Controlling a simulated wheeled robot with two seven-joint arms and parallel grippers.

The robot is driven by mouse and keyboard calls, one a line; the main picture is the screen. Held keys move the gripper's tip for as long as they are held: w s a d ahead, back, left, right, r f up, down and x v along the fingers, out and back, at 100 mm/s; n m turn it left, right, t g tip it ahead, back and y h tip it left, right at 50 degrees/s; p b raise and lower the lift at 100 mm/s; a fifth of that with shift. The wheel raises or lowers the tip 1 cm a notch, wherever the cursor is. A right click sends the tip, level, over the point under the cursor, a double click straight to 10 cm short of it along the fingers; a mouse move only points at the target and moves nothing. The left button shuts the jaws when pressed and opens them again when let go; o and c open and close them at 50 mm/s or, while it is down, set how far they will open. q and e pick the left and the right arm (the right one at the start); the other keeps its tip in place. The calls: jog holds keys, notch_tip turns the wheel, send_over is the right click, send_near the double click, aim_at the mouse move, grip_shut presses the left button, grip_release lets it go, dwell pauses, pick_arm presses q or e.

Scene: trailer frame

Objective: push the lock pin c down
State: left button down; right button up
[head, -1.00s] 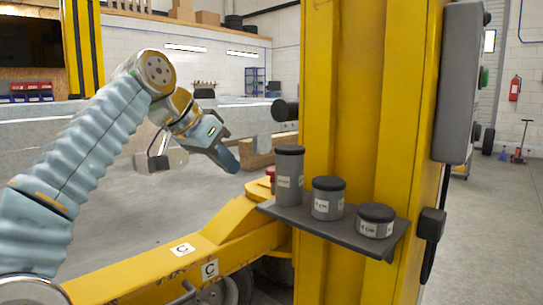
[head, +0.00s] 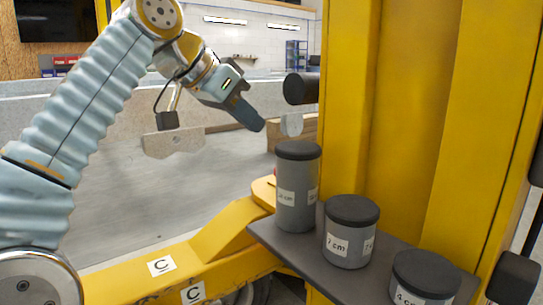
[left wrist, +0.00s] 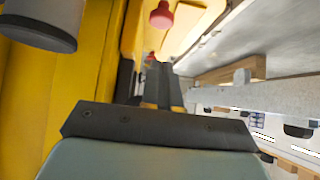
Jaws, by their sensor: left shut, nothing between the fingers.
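A red knob (left wrist: 162,15) shows at the top of the left wrist view, over a yellow part; I take it to be lock pin c. In the head view only a sliver of red (head: 275,173) shows, mostly hidden behind the tallest grey canister. The yellow arm (head: 225,232) carries two white "C" labels (head: 162,266). My left gripper (head: 256,121) is shut and empty, above and to the left of the red part in the picture, apart from it. It also shows in the left wrist view (left wrist: 152,85). My right gripper is not in view.
A dark shelf (head: 270,236) on the yellow post (head: 415,120) holds a tall canister (head: 297,200), a middle one (head: 350,240) and a low one (head: 425,280). A black cylinder (head: 300,88) juts from the post near my gripper. Open floor lies left.

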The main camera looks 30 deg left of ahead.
pick_arm(q)
jog(key=w+d+f+b, duration=0.1)
jog(key=w+f, duration=0.3)
jog(key=f, duration=0.4)
jog(key=shift+d+b, duration=0.35)
jog(key=shift+b, duration=0.5)
notch_tip(320, 180, down, 4)
jog(key=b, duration=0.3)
jog(key=shift+s+r, duration=0.1)
jog(key=shift+s, duration=0.05)
